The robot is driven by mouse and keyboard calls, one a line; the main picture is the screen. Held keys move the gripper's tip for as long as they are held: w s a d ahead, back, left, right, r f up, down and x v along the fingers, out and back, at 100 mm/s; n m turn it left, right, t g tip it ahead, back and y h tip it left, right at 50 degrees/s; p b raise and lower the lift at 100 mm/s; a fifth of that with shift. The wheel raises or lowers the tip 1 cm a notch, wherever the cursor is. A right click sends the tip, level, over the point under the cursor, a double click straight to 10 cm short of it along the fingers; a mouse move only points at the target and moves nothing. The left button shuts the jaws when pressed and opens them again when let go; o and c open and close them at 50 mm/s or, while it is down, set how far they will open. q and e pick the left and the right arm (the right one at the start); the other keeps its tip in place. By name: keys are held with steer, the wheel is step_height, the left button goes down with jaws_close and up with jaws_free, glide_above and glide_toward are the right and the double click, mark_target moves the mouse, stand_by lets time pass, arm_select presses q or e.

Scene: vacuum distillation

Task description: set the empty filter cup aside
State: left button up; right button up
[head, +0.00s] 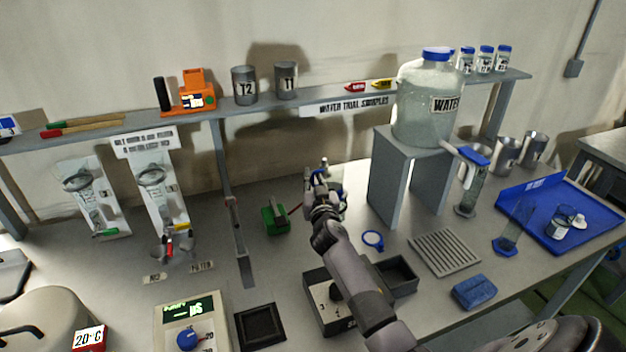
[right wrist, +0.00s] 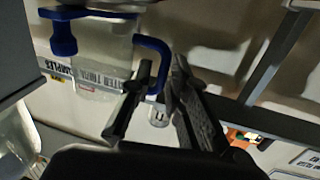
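A clear cup (right wrist: 103,50) with a blue rim and blue handle, which looks like the filter cup, shows in the right wrist view, tilted by the camera's angle. The blue handle lies between the fingertips of my right gripper (right wrist: 160,80), which appears closed on it. I see nothing inside the cup. In the head view my right gripper (head: 318,178) is above the middle of the bench, and only bits of blue and clear material show beside it. The cup's base is hidden there. My left gripper is not in view.
A green block (head: 276,219) is left of the right gripper. A grey stand (head: 385,180) with a water jar (head: 428,105) is to its right. A blue tray (head: 590,232) is at right.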

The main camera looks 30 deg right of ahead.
steer(key=shift+w+d, duration=0.2)
steer(key=shift+w, duration=0.3)
jaws_close()
stand_by(0.4)
